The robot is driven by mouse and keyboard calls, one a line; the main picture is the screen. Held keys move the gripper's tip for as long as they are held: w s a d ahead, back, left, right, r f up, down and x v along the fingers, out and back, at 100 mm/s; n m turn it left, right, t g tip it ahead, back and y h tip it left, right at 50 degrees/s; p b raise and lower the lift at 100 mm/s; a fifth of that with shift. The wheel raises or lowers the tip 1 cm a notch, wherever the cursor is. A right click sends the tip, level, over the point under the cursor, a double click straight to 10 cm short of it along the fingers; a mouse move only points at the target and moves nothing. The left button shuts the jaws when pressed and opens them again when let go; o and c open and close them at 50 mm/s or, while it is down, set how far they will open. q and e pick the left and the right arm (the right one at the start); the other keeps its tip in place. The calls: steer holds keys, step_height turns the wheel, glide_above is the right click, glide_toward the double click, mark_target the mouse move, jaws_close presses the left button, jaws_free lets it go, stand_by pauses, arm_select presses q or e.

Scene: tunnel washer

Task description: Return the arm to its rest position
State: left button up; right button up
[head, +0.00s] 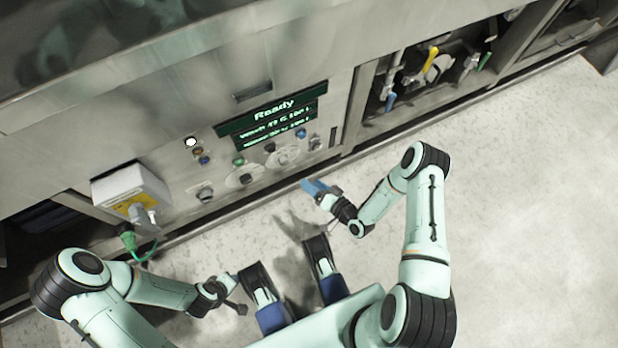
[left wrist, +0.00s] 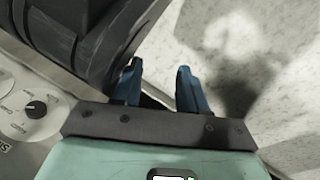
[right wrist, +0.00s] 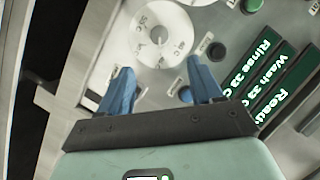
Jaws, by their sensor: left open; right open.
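My right arm is bent, with its elbow out to the right in the head view. Its gripper (head: 318,188) has blue fingers and is in front of the washer's control panel. In the right wrist view the right gripper (right wrist: 160,74) is open, with nothing between its fingers and the panel's dial (right wrist: 160,33) beyond them. My left arm is bent low at the left, its gripper (head: 236,306) near my base. In the left wrist view the left gripper (left wrist: 158,76) is open and empty, beside a dark ribbed part of my own body.
The washer's panel has a display (head: 270,120) reading Ready, dials and coloured buttons. A grey box (head: 130,187) with a green cable (head: 130,242) juts out at the left. An open bay (head: 440,75) holds coloured-handled valves. The pale floor (head: 530,220) at the right is clear.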

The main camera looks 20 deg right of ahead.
arm_select(q)
steer(key=shift+r, duration=0.1)
stand_by(0.5)
steer(key=s+d+r+g+p, duration=0.1)
steer(key=s+d+r+p, duration=0.2)
steer(key=r+p, duration=0.8)
steer(key=s+d+r+m+g+h+p, duration=0.1)
steer(key=s+d+r+p, duration=0.2)
steer(key=r+p, duration=0.8)
step_height(320, 180, up, 3)
steer(key=shift+f+g+h+p, duration=0.2)
steer(key=shift+g+h+p, duration=0.1)
steer(key=shift+p, duration=0.05)
arm_select(e)
steer(key=s+a+r+n+g, duration=0.1)
steer(key=s+a+r+g, duration=0.2)
steer(key=s+r+g, duration=0.4)
steer(key=s+a+r+n+g+h, duration=0.1)
steer(key=s+a+r+g, duration=0.2)
steer(key=s+r+g, duration=0.5)
steer(key=s+r, duration=0.7)
steer(key=s, duration=0.2)
steer(key=shift+r, duration=0.2)
